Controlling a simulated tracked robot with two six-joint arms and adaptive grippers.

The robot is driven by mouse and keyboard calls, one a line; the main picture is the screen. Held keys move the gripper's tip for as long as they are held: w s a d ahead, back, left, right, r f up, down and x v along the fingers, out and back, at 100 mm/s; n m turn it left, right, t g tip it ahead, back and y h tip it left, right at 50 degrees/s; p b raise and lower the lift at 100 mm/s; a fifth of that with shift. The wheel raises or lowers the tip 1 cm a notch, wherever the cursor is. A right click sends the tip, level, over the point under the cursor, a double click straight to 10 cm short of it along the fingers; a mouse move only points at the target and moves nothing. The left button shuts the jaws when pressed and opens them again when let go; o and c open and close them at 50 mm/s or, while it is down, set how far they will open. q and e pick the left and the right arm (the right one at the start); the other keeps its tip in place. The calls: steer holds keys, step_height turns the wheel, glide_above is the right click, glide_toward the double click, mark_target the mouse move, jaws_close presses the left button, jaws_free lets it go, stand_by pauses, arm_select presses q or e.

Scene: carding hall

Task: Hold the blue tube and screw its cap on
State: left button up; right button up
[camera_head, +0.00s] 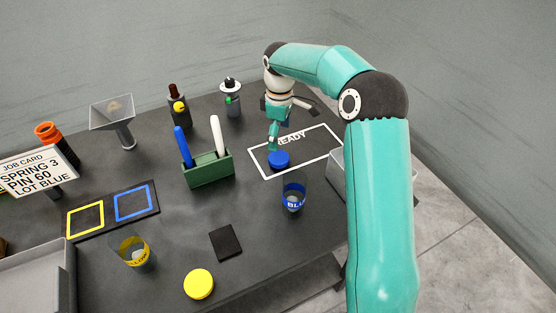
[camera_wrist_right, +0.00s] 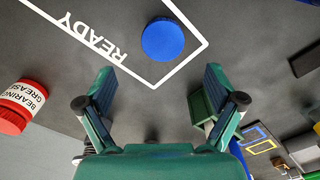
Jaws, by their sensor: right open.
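The blue tube (camera_head: 293,199) is a clear cup with a blue "BLUE" band, standing upright on the dark table in front of the READY area. A round blue cap (camera_head: 279,159) lies flat inside the white READY outline, apart from the tube; it also shows in the right wrist view (camera_wrist_right: 163,39). My right gripper (camera_head: 288,122) is above the READY area, near the cap. In the right wrist view its two fingers (camera_wrist_right: 159,84) are spread with nothing between them, and the cap lies beyond their tips. The left gripper is not in view.
A green rack (camera_head: 208,171) holds a blue and a white stick. A yellow-banded tube (camera_head: 134,250), a yellow cap (camera_head: 199,284) and a dark pad (camera_head: 226,242) are nearer the front. A red bearing grease pot (camera_wrist_right: 20,106) shows in the wrist view. A grey bin (camera_head: 336,178) is at right.

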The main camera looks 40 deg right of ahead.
mark_target(278, 157)
steer(key=shift+f, duration=1.5)
steer(key=shift+a+f+p, duration=0.15)
steer(key=shift+f+p, duration=0.65)
steer(key=shift+f, duration=1.85)
steer(key=c, duration=0.9)
